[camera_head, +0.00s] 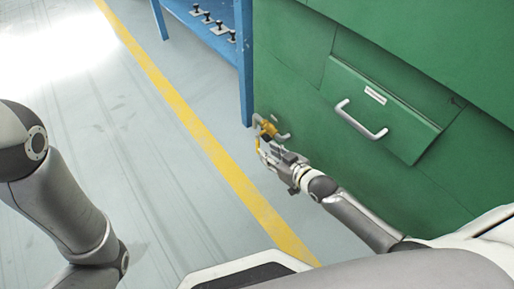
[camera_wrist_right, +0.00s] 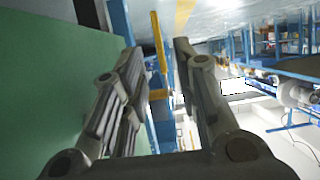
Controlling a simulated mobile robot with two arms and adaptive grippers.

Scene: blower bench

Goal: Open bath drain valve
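The drain valve (camera_head: 268,127) is a small brass body on a grey pipe, low at the left corner of the green tank. Its yellow lever (camera_head: 259,146) points down towards my right gripper (camera_head: 268,154). In the right wrist view, the two fingers of my right gripper (camera_wrist_right: 157,60) stand apart. The yellow lever (camera_wrist_right: 159,45) shows in the gap between them, with free space on both sides. I cannot tell how deep between the fingers it lies. My left gripper is out of view; only part of the left arm shows.
The green tank (camera_head: 300,85) fills the right, with a panel (camera_head: 395,125) bearing a grey handle (camera_head: 361,121). A blue frame leg (camera_head: 245,70) stands close behind the valve. A yellow line (camera_head: 205,145) runs along the grey floor, which is clear to the left.

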